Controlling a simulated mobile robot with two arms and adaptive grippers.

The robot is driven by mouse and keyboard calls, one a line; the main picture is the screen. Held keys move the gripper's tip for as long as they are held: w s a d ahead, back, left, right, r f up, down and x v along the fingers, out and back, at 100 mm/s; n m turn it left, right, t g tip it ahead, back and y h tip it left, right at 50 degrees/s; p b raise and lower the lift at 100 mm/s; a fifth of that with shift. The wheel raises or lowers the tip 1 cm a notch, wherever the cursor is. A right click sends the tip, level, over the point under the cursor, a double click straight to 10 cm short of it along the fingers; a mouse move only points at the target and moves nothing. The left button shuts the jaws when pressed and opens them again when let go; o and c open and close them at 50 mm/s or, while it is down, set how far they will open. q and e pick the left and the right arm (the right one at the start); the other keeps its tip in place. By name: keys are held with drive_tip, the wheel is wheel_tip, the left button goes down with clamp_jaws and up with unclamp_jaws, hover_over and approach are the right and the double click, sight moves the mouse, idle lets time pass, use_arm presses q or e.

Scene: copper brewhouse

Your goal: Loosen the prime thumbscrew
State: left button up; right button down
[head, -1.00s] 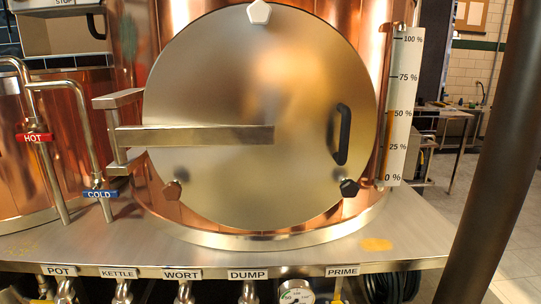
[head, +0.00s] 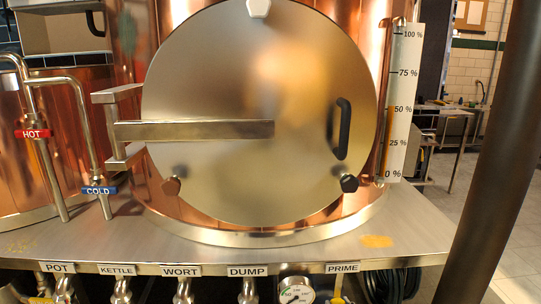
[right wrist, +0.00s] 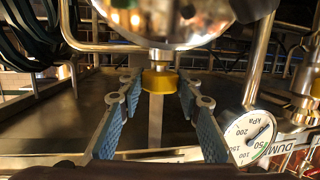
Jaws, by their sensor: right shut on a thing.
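The PRIME label (head: 342,268) is on the front edge of the steel deck in the head view, with a yellow part (head: 338,287) just below it at the picture's bottom. In the right wrist view a yellow-brass piece (right wrist: 160,81), which I take for the prime thumbscrew, sits under a shiny round metal body (right wrist: 160,22). My right gripper (right wrist: 159,88) has its blue-padded fingers on both sides of this piece and is shut on it. The exact contact is hard to see. My left gripper is in neither view.
A pressure gauge (right wrist: 248,136) is close beside the right-hand finger in the wrist view; it also shows in the head view (head: 296,291). Bent steel pipes (right wrist: 262,55) and dark hoses (right wrist: 25,35) surround the gripper. The copper vessel's round door (head: 255,170) is closed.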

drive_tip(key=c, duration=1.8)
unclamp_jaws()
drive_tip(key=shift+w+r+n+y+b, duration=0.2)
drive_tip(key=shift+r+n+y+b, duration=0.1)
drive_tip(key=shift+y+b, duration=0.1)
drive_tip(key=shift+c, duration=0.2)
drive_tip(key=shift+o, duration=1.3)
drive_tip(key=shift+r, duration=0.1)
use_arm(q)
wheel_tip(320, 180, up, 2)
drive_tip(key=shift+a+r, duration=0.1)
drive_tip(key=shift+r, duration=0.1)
use_arm(e)
drive_tip(key=shift+o, duration=0.3)
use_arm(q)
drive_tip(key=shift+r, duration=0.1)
use_arm(e)
drive_tip(key=shift+s+f, duration=0.1)
drive_tip(key=shift+f, duration=0.1)
use_arm(q)
drive_tip(key=shift+p, duration=0.3)
